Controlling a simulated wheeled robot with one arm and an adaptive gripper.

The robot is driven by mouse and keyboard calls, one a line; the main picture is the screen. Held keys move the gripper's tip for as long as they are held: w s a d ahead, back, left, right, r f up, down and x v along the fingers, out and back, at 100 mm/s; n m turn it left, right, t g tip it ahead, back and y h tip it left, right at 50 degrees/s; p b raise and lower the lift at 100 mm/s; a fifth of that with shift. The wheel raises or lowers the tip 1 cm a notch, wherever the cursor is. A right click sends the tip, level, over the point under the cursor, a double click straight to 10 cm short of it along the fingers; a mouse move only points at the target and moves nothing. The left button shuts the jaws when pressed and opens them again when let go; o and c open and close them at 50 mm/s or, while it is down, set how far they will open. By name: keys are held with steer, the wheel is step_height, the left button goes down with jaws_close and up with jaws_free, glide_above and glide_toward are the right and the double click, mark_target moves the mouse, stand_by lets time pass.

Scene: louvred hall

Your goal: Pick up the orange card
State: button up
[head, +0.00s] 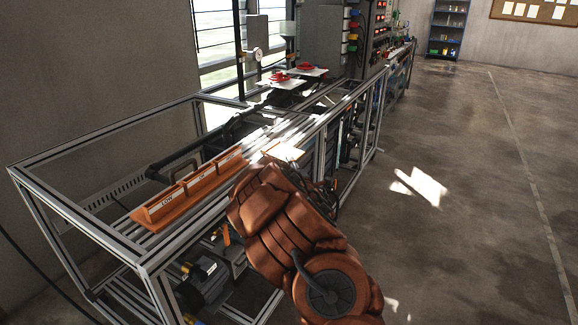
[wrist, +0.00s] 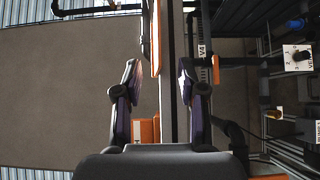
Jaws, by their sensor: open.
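I cannot make out for sure which orange piece is the orange card. In the wrist view a thin orange strip (wrist: 155,38) stands upright in the picture, beyond the fingertips and between their lines. In the head view a row of orange holders (head: 168,208) with white labels lies along the metal frame bench (head: 75,208). My arm hides the gripper there. A bright sunlit patch (head: 285,152) shows just beyond the arm.
Dark motor-like units (head: 205,280) sit low inside the bench. Two pale boards with red parts (head: 305,70) are farther along, before a grey control cabinet (head: 322,35). A blue shelf (head: 447,28) stands far back. The floor (head: 470,180) on the right is clear.

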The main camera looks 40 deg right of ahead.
steer(key=shift+w+d, duration=0.3)
steer(key=shift+w, duration=0.25)
jaws_close()
stand_by(1.0)
step_height(320, 180, up, 2)
steer(key=shift+r, duration=0.2)
steer(key=s+a+r+b, duration=0.2)
steer(key=s+a+b, duration=0.1)
steer(key=s, duration=0.3)
steer(key=s+a+r+b, duration=0.3)
steer(key=s+b, duration=0.3)
steer(key=shift+s+a+b, duration=0.15)
steer(key=shift+a+b, duration=0.15)
steer(key=shift+a, duration=0.05)
stand_by(0.5)
